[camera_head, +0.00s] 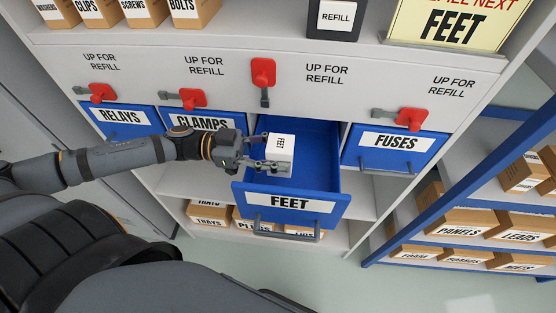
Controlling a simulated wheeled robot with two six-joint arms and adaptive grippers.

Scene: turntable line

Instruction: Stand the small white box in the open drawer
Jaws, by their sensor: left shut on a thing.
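The small white box (281,146), marked FEET, is upright inside or just above the open blue drawer (322,179). I cannot tell whether its base touches the drawer floor. The drawer is pulled out and its front carries a FEET label. My left gripper (268,164) reaches in from the left over the drawer's side and is shut on the white box. My right gripper is not in view.
Closed blue drawers marked RELAYS (125,117), CLAMPS (203,123) and FUSES (396,142) flank the open one. Red levers sit above; the one above the open drawer (263,72) points down. A REFILL NEXT FEET sign (450,25) stands on top. Shelves with cartons (468,222) stand at right.

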